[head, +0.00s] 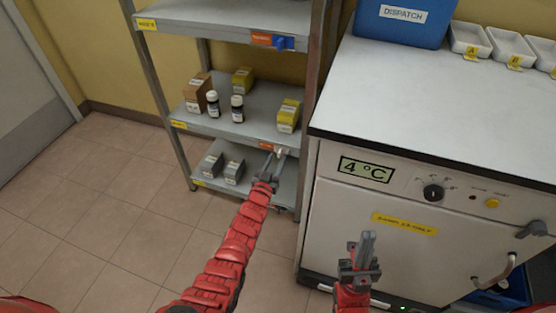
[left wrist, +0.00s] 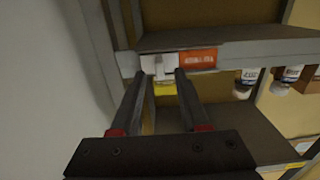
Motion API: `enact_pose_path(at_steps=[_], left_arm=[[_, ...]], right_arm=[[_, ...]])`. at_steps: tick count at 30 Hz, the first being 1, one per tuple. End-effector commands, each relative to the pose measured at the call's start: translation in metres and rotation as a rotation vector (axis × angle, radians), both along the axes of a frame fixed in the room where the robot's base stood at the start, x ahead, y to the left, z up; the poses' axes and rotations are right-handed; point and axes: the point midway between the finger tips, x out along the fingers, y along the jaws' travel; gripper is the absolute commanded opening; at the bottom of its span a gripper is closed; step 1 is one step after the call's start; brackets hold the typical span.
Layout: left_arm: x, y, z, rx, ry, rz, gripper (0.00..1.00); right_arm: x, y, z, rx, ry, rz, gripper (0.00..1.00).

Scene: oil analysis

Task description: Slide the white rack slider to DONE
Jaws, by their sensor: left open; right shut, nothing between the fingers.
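The white rack slider (head: 282,151) sits on the front edge of the middle shelf, at the right end of an orange label (head: 267,147). In the left wrist view, where the scene is upside down, the slider (left wrist: 160,66) lies just beyond my fingertips, beside the orange label (left wrist: 197,60). My left gripper (head: 272,160) is open, its fingers to either side of the slider's line; I cannot tell whether they touch it. The label's writing is too small to read surely. My right gripper (head: 367,245) is shut and empty in front of the white cabinet.
A blue slider (head: 285,43) is on the shelf edge above. The white cabinet (head: 390,215), with a 4 °C display, stands close to the right of the rack. Open floor lies at left.

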Motion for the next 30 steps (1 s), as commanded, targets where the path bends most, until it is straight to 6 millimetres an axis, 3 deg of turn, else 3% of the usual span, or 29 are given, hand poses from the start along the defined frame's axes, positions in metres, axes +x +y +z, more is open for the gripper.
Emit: enact_pose_path(at_steps=[6,17,20,25,30], left_arm=[[0.019,-0.006,-0.001,-0.001,-0.001,0.0,0.45],[0.022,-0.007,-0.001,-0.001,0.001,0.0,0.45],[0.022,-0.007,-0.001,-0.001,0.0,0.0,0.32],[0.022,-0.007,0.0,-0.001,0.0,0.0,0.02],[0.022,-0.007,-0.001,-0.001,0.0,0.0,0.0]], right_arm=[[0.0,0.0,-0.012,0.0,0.0,0.0,0.0],[0.0,0.0,-0.012,0.0,0.0,0.0,0.0],[0.0,0.0,-0.012,0.0,0.0,0.0,0.0],[0.0,0.0,-0.012,0.0,0.0,0.0,0.0],[0.0,0.0,-0.012,0.0,0.0,0.0,0.0]])
